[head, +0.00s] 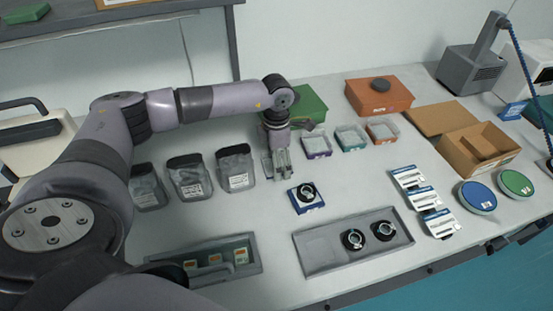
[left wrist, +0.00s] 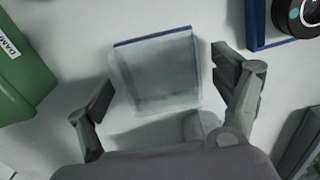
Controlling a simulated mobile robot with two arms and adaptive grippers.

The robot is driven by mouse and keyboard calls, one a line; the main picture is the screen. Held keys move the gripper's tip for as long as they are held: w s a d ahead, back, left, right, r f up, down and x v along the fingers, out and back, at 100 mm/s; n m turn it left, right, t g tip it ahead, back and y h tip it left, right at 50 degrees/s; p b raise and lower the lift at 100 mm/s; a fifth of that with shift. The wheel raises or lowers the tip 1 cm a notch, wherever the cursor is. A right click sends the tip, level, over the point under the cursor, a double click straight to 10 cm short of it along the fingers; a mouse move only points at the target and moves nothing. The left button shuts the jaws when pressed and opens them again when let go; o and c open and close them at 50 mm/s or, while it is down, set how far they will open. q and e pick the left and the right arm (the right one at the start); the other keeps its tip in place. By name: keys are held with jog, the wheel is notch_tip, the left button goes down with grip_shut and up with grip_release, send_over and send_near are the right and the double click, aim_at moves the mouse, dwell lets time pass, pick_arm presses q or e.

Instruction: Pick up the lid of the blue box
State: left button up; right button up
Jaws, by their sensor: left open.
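The blue box (head: 317,149) is a small box in the head view, just right of my left gripper. Its clear, frosted lid (left wrist: 160,75) faces up in the left wrist view, with a blue edge along its far side. My left gripper (head: 280,172) points down over the table, its fingers apart and empty. In the left wrist view the gripper (left wrist: 165,88) has one finger on each side of the lid, with visible gaps. How high the fingertips are above the lid is unclear. My right gripper is not in view.
A green box (head: 308,104) is behind, and a blue holder with a black lens (head: 307,205) stands in front. Teal (head: 352,146) and orange (head: 382,138) clear-topped boxes are to the right.

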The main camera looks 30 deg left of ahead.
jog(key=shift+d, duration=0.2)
pick_arm(q)
jog(key=shift+c, duration=0.7)
jog(key=c, duration=1)
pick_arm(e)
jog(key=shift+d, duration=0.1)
pick_arm(q)
jog(key=shift+r, duration=0.1)
